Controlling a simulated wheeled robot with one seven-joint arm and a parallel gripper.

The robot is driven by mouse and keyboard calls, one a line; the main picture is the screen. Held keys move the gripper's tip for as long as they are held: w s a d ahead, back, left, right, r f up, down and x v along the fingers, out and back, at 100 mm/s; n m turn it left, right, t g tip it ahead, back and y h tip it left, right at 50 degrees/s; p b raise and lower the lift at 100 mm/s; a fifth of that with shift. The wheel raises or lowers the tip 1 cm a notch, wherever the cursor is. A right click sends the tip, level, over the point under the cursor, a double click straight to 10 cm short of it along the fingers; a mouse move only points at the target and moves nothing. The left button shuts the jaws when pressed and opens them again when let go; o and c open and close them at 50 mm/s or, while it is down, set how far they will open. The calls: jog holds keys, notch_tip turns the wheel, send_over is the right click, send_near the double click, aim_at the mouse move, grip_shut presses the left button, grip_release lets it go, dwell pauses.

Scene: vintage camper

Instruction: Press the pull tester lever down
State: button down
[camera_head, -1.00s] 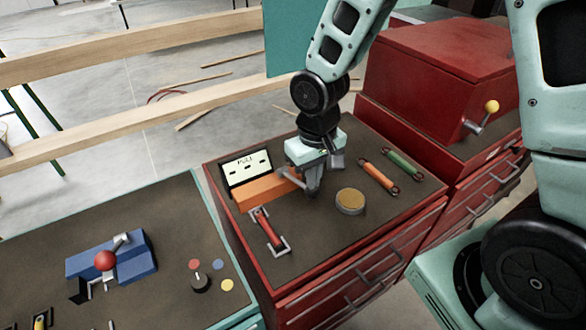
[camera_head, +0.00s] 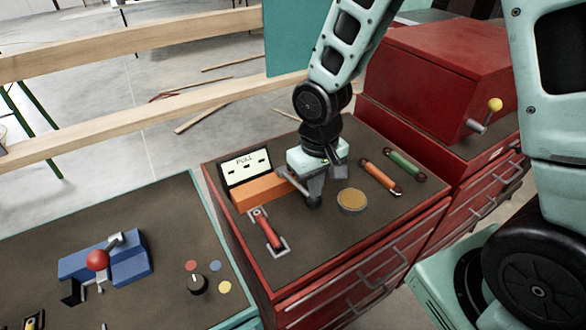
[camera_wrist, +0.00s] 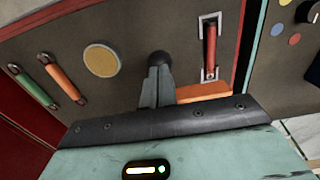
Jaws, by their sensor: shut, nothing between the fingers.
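The pull tester is an orange block (camera_head: 265,190) with a display panel (camera_head: 246,166) reading "PULL" behind it, on a red cabinet's dark top. A grey lever (camera_head: 292,180) runs from the block towards the front right and passes beside my fingers. My gripper (camera_head: 314,198) is shut and empty, pointing down at the lever's end. In the wrist view, a dark round knob (camera_wrist: 159,58) shows just beyond my closed fingertips (camera_wrist: 158,75). Whether they touch it is unclear. A red spring (camera_head: 267,230) sits between metal brackets in front of the block.
A round tan disc (camera_head: 351,200) lies right of my gripper, with orange (camera_head: 380,176) and green (camera_head: 405,164) springs beyond. A red box with a yellow-knobbed handle (camera_head: 494,105) stands at right. A blue device with a red ball (camera_head: 97,260) is on the left bench.

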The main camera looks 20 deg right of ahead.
jog(key=shift+f, duration=0.45)
jog(key=shift+s+f+b, duration=0.1)
jog(key=shift+f+b, duration=0.35)
jog(key=shift+b, duration=0.15)
notch_tip(320, 180, up, 14)
jog(key=p, duration=1.2)
dwell(0.3)
jog(key=shift+r, duration=0.1)
